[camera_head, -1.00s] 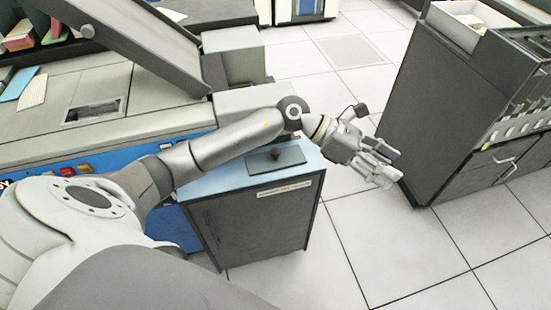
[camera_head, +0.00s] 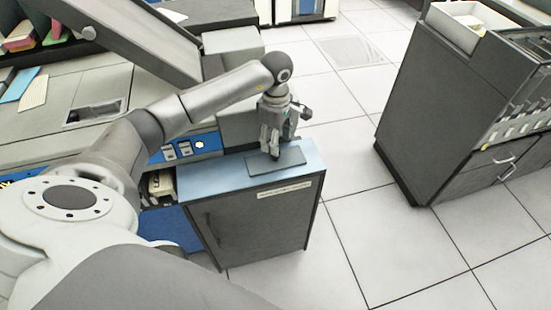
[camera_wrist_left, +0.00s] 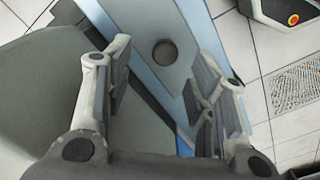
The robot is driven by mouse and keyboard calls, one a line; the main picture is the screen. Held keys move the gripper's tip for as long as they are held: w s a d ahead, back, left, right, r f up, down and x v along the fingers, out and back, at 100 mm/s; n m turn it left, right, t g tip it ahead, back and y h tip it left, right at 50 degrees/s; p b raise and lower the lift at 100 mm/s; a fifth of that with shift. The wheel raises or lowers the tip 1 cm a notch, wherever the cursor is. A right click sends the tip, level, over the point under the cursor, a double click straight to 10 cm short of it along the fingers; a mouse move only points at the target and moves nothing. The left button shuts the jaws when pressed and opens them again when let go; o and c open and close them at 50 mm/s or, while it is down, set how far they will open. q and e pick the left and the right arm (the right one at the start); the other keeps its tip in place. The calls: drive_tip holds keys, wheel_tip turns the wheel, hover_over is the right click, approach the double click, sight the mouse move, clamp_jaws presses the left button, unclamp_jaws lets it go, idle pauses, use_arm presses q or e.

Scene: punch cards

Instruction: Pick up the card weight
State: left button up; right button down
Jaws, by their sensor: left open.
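The card weight is a flat dark grey plate (camera_head: 290,160) with a round knob, lying on the blue top of a low cabinet (camera_head: 230,172). In the left wrist view the dark knob (camera_wrist_left: 165,52) shows between and beyond the two spread fingers, on the plate. The gripper (camera_wrist_left: 163,88) is open, with nothing between its fingers. Whether the fingertips touch the plate I cannot tell. My right gripper is not in view.
A grey machine (camera_head: 225,55) with a blue button panel stands behind and left of the cabinet. A dark file cabinet (camera_head: 445,110) stands on the right, with bare tiled floor (camera_head: 350,160) between. A sloping dark chute (camera_head: 130,40) rises at upper left.

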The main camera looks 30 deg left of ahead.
use_arm(q)
drive_tip(key=f, duration=0.2)
drive_tip(key=f+p, duration=0.1)
drive_tip(key=f, duration=0.2)
drive_tip(key=shift+s+d+f, duration=0.15)
drive_tip(key=shift+s+f, duration=0.1)
drive_tip(key=shift+f, duration=0.05)
drive_tip(key=shift+c, duration=0.3)
drive_tip(key=shift+r, duration=0.1)
clamp_jaws()
